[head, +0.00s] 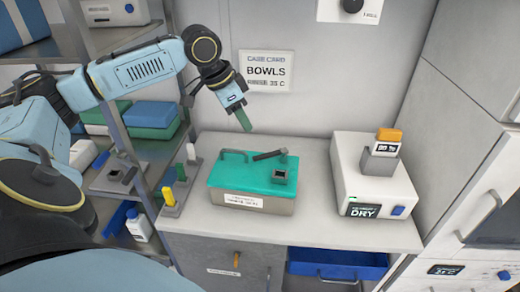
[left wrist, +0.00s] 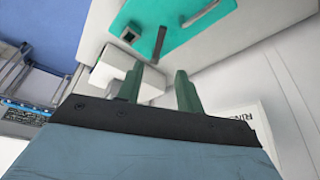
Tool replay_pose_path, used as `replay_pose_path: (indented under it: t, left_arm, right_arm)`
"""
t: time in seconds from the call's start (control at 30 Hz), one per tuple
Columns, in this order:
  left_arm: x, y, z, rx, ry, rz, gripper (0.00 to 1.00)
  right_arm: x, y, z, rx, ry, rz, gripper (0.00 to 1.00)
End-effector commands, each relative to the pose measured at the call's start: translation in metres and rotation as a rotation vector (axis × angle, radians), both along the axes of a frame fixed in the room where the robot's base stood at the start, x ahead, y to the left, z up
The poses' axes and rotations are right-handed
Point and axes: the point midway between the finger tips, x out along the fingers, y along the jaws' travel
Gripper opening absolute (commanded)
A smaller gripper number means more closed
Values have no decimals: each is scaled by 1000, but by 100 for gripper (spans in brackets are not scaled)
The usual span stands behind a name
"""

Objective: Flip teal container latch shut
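The teal container (head: 232,178) stands on the counter with its teal lid down; the lid also shows in the left wrist view (left wrist: 172,18). A dark latch bar (head: 268,155) sticks out near the lid's back right, and it shows in the left wrist view (left wrist: 157,48). A small grey block with a dark top (head: 280,177) sits just in front of it. The bar appears apart from the block. My left gripper (head: 244,120) is above and behind the container, touching nothing. Its green fingers (left wrist: 170,88) are apart and empty. My right gripper is not in view.
A white device marked DRY (head: 365,185) stands right of the container, with a grey and orange piece on top. A small peg rack (head: 175,208) stands to the left. A blue drawer (head: 338,264) is open below the counter. A shelf rack is at far left.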

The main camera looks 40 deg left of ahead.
Motion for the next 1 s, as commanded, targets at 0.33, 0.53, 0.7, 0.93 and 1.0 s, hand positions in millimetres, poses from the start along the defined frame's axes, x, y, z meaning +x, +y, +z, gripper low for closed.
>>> replay_pose_path:
  t: [0.33, 0.53, 0.7, 0.93, 1.0]
  left_arm:
    - [23, -13, -65, -3, 4, -2, 36]
    - [35, -19, -98, -2, 2, -2, 36]
    - [41, -22, -113, -1, 1, -3, 36]
    - [43, -22, -117, 2, 0, -2, 36]
    - [43, -22, -117, 2, 0, -2, 36]
  right_arm:
    - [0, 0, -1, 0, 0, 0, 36]
    - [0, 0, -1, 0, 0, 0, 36]
    - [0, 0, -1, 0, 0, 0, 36]
    - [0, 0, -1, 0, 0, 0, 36]
    - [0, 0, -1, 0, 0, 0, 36]
